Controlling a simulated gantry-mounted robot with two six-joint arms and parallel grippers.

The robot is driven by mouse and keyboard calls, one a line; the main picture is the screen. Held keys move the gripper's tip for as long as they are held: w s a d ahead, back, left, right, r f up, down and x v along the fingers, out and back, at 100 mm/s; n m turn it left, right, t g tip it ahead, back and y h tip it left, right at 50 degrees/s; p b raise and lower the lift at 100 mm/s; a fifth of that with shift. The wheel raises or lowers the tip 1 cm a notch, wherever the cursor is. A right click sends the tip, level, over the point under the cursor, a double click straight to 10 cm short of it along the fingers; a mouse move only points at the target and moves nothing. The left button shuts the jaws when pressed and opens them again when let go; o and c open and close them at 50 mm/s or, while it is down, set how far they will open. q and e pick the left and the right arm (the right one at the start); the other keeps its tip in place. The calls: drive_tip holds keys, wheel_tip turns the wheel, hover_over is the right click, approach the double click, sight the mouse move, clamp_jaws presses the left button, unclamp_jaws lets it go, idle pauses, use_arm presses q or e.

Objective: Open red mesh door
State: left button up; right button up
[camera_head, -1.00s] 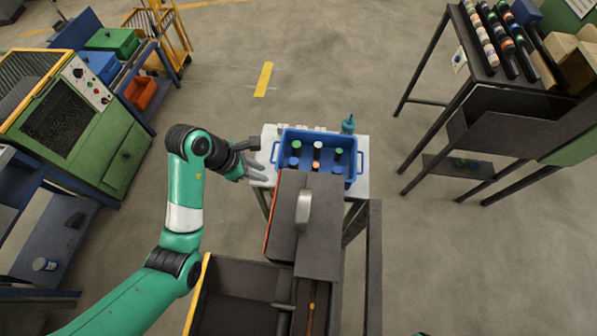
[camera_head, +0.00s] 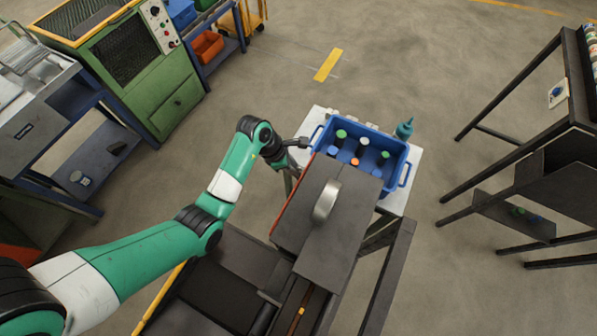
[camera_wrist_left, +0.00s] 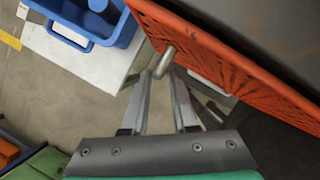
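The red mesh door (camera_wrist_left: 215,62) is an orange-red panel at upper right in the left wrist view. In the head view only its thin red edge (camera_head: 292,208) shows, along the left side of a dark grey box. A short metal knob (camera_wrist_left: 164,62) stands out from the panel near its corner. My left gripper (camera_wrist_left: 161,73) has its fingertips at the knob, which lies across the narrow gap between them. Whether they press on it cannot be told. In the head view my left gripper (camera_head: 295,168) is small, beside the box's upper left corner. My right gripper is out of view.
The box's dark top (camera_head: 345,215) carries a curved metal handle (camera_head: 327,201). A blue tray (camera_head: 398,150) with several coloured-capped bottles stands on a white table (camera_head: 408,197) just behind. A green machine (camera_head: 172,105) is at left, a dark rack (camera_head: 555,185) at right.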

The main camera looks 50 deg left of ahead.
use_arm(q)
drive_tip(key=shift+b+x, duration=0.3)
drive_tip(key=shift+x, duration=1.2)
drive_tip(key=shift+r, duration=0.1)
drive_tip(key=shift+c, duration=0.3)
clamp_jaws()
